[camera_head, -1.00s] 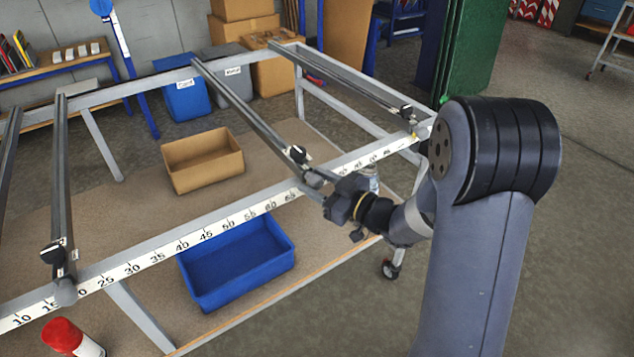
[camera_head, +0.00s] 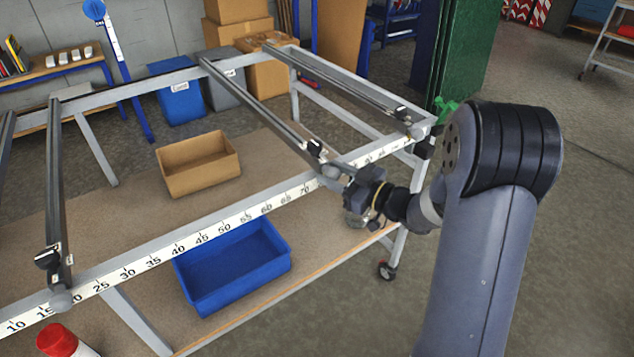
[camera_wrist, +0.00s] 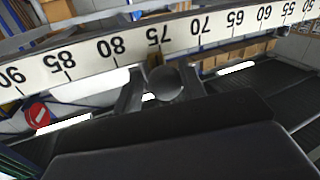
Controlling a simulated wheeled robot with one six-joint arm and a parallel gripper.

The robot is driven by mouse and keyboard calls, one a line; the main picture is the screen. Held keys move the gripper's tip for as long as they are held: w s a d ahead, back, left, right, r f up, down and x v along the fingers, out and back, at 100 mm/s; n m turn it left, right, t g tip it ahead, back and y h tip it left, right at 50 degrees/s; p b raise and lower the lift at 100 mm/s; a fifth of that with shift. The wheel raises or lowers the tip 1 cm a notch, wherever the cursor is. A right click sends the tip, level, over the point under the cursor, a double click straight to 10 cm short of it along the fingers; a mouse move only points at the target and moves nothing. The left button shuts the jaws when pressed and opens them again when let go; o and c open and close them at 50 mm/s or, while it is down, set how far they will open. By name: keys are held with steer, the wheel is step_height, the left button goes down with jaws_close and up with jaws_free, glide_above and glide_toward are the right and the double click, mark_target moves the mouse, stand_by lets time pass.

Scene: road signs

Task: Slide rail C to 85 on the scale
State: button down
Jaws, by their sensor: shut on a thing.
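The rail in my grip (camera_head: 262,104) is a long grey bar across the metal frame, with a black clamp block near its front end. Its letter is not readable. My gripper (camera_head: 343,177) is shut on the round grey knob at this rail's front end. In the wrist view the knob (camera_wrist: 165,83) sits between my fingers, just below the scale. The white scale strip (camera_head: 218,227) runs along the frame's front beam. In the wrist view the scale (camera_wrist: 184,35) appears upside down, and the rail end is at about 75. The 85 mark (camera_wrist: 63,64) lies to the left there, uncovered.
Another rail (camera_head: 345,86) crosses the frame to the right, its front end near the right corner. A rail (camera_head: 55,180) stands near 20 on the left. A blue bin (camera_head: 240,275) and a cardboard box (camera_head: 198,170) sit below the frame.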

steer(key=w+d, duration=0.1)
steer(key=d, duration=0.1)
steer(key=w+d, duration=0.2)
steer(key=d, duration=0.1)
steer(key=w+d, duration=0.2)
steer(key=shift+d, duration=0.15)
steer(key=c, duration=1)
jaws_free()
steer(key=shift+s+d, duration=0.1)
steer(key=v, duration=1)
steer(key=shift+s+d, duration=0.2)
steer(key=shift+s, duration=0.05)
